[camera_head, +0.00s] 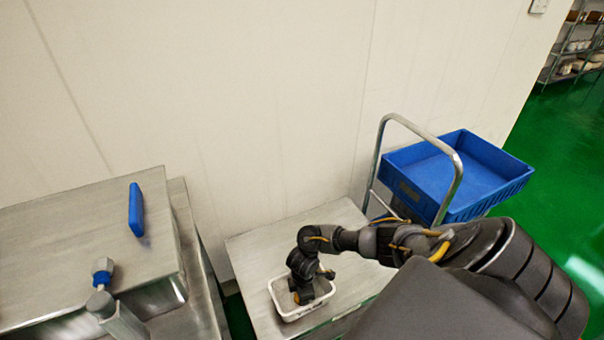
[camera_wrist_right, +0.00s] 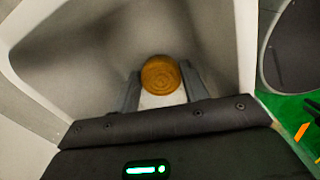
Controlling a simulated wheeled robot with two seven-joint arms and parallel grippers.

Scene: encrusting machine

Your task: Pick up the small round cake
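The small round cake (camera_wrist_right: 161,75) is golden brown with ring marks on top and lies in the white tray (camera_head: 290,319). In the right wrist view my right gripper (camera_wrist_right: 162,82) has one finger on each side of the cake, close to its edges. The fingers are apart, and I see no clear contact. In the head view the right gripper (camera_head: 303,290) points down into the tray and hides most of its inside. A small orange spot shows there, but I cannot tell if it is the cake. My left gripper is not in view.
The tray stands on a metal table (camera_head: 262,252) against a pale wall. Tray walls rise close around the right gripper. A metal machine (camera_head: 80,235) with a blue handle (camera_head: 136,209) is at left. A cart with a blue crate (camera_head: 516,184) stands at right.

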